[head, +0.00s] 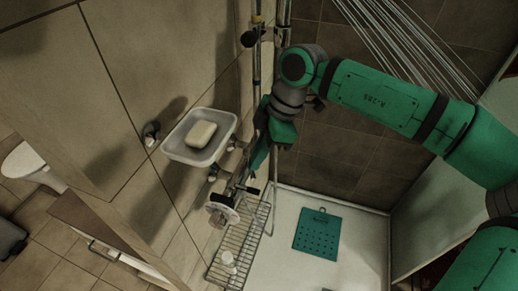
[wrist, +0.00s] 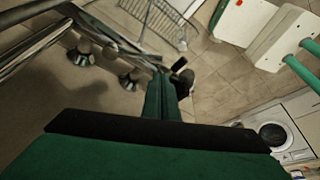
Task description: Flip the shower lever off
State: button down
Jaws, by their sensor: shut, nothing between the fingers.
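The shower mixer (head: 222,207) is on the tiled wall below the soap dish, with a pale round knob at its near end. A small black lever (head: 249,190) sticks out beside it. What looks like the same dark lever (wrist: 181,65) shows just beyond my fingertips in the wrist view. My gripper (head: 257,166) is shut and empty, its green fingers pointing down just above the lever. In the wrist view its fingers (wrist: 163,80) are together; I cannot tell whether they touch the lever. Water streams (head: 385,35) run at the upper right.
A soap dish (head: 172,147) with soap (head: 201,134) juts from the wall left of my gripper. A chrome riser pipe (head: 257,65) stands behind it. A green mat (head: 317,235) lies on the open shower floor.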

jog(key=x, duration=0.5)
jog(key=shift+a+f, duration=0.2)
jog(key=shift+f, duration=0.05)
